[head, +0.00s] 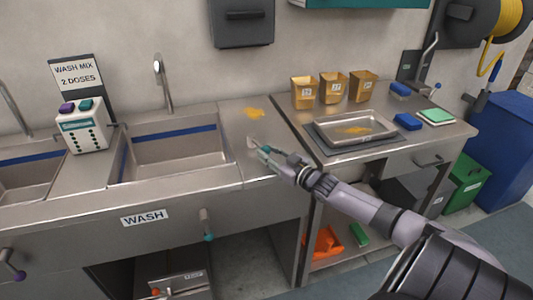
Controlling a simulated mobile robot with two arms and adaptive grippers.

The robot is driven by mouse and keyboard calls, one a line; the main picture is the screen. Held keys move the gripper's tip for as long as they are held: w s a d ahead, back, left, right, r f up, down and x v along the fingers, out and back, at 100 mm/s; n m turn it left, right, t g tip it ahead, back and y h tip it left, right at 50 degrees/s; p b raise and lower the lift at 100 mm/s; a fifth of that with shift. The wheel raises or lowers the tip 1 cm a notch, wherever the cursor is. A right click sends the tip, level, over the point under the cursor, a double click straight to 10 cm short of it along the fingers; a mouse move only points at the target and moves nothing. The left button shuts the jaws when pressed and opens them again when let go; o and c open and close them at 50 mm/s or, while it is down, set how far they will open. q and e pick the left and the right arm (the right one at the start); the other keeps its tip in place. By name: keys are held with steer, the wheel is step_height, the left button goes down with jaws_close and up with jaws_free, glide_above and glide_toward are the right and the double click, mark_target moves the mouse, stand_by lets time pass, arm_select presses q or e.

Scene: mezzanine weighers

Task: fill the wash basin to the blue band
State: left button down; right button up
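The wash basin (180,160) is a steel sink left of centre, above a front label reading WASH. A dark blue band (175,136) runs along its inner walls. I see bare metal inside and no clear water surface. A tall curved tap (162,82) stands behind it. A lever with a teal knob (208,236) hangs on the counter front, right of the label. My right gripper (257,147) is over the counter just right of the basin, small in view; its finger opening is unclear. My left gripper is out of view.
A white dispenser (83,127) with purple and teal buttons stands left of the basin, before a sign (76,75) reading WASH MIX 2 DOSES. Another basin (30,178) is far left. A tray (350,128) and tan tubs (333,88) sit right. Yellow powder (254,113) marks the counter.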

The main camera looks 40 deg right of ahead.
steer(key=shift+o, duration=1.1)
steer(key=shift+w+a, duration=0.1)
steer(key=shift+a, duration=0.05)
steer(key=s, duration=1.2)
steer(key=shift+d, duration=0.2)
steer(key=shift+c, duration=0.2)
